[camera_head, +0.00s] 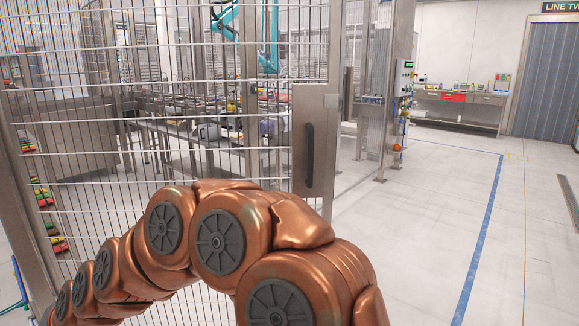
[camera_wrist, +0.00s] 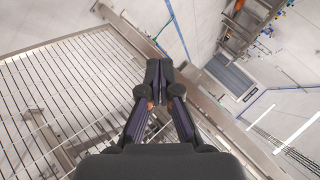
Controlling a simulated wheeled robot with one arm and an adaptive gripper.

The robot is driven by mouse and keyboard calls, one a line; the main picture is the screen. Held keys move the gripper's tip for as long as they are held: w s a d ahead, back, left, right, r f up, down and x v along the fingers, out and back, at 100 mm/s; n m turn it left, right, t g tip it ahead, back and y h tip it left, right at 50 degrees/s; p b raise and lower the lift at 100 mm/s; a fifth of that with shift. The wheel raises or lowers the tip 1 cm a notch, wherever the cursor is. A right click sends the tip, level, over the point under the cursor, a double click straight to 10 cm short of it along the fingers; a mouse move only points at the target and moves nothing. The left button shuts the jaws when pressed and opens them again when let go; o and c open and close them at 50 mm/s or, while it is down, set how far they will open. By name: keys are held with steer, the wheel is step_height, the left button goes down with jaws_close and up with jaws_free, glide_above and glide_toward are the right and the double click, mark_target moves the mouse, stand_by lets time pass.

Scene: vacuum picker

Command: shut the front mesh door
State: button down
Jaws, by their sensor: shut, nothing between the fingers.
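The front mesh door (camera_head: 318,105) stands ahead of me in the head view, with pale wire bars and a plain metal plate at its right edge. A dark upright handle (camera_head: 310,155) is on that plate. The door's right edge looks apart from the cell post to its right, so it appears open. In the wrist view the mesh (camera_wrist: 60,95) fills the left side. My gripper (camera_wrist: 160,68) is shut and empty there, its fingertips overlapping the door's edge frame in the picture. I cannot tell whether they touch it. My arm hides the gripper in the head view.
A metal post with a control box (camera_head: 407,75) stands right of the door. Behind the mesh are a metal table and a teal robot arm (camera_head: 224,18). A workbench (camera_head: 460,105) stands at the far wall.

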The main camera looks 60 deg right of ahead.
steer(key=w+d+r+m+t+h+p, duration=0.25)
steer(key=w+d+r+m, duration=0.2)
steer(key=d, duration=0.35)
steer(key=w+d+r+m+t+h+p, duration=0.1)
steer(key=w+d+r+m+h+p, duration=0.15)
steer(key=w+d+r+m, duration=0.35)
steer(key=m+g+h+p, duration=1.2)
steer(key=m+g+h, duration=0.3)
steer(key=m+g, duration=0.3)
glide_toward(297, 173)
steer(key=s+d+t, duration=0.1)
steer(key=s+d, duration=0.2)
steer(key=s, duration=0.1)
steer(key=shift+w+d+r+m+p, duration=0.1)
steer(key=shift+w+d+m+p, duration=0.15)
steer(key=shift+w+d+p, duration=0.35)
steer(key=shift+w+d+m+p, duration=0.2)
steer(key=shift+w+d, duration=0.15)
steer(key=shift+d, duration=0.5)
steer(key=shift+w+d, duration=0.1)
